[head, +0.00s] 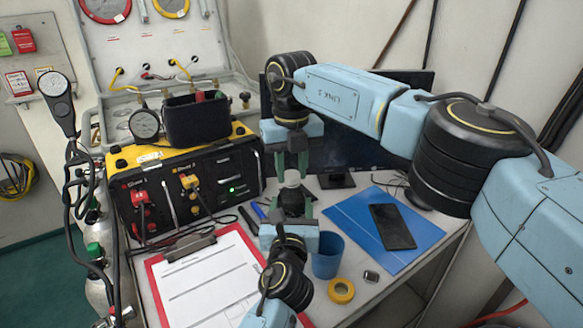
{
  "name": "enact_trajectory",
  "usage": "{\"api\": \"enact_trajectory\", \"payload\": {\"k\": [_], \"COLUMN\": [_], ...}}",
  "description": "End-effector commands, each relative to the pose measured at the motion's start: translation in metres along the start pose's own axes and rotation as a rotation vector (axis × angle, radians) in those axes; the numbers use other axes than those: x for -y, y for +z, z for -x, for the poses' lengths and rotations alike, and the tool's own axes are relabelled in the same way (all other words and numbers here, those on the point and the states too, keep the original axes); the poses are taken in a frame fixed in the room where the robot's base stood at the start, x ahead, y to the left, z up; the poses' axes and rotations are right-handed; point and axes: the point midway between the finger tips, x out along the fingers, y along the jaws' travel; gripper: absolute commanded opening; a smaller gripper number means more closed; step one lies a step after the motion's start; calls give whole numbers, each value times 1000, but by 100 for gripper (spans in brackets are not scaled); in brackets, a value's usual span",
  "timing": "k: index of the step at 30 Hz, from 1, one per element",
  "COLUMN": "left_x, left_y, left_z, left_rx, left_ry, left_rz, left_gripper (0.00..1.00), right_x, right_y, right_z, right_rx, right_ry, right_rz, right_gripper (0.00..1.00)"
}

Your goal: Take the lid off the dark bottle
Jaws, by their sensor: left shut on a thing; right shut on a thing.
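The dark bottle (294,204) stands upright near the middle of the desk, partly hidden by my grippers. My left gripper (290,212) comes from below and is shut on the bottle's body. A pale grey lid (292,179) is at the top of the bottle. My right gripper (292,168) points down from above and is shut on the lid.
A blue cup (328,255) stands close to the right of my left gripper. A yellow tape roll (341,290), a phone (392,226) on a blue folder (352,212) and a red clipboard (156,287) lie around. The air panel box (190,185) and a monitor (350,150) stand behind.

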Motion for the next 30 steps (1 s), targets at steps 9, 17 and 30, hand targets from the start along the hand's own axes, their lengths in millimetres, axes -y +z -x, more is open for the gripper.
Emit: {"api": "enact_trajectory", "payload": {"k": [9, 17, 30], "left_x": [0, 0, 0], "left_y": [0, 0, 0], "left_z": [0, 0, 0], "left_rx": [-1, -1, -1], "left_ry": [-1, -1, 0], "left_rz": [-1, -1, 0], "left_gripper": [0, 0, 0], "right_x": [-1, -1, 0], "right_y": [0, 0, -1], "right_z": [1, 1, 1], "right_rx": [0, -1, -1], "right_ry": [0, 0, 2], "right_rz": [614, 1119, 1972], "right_gripper": [4, 4, 4]}}
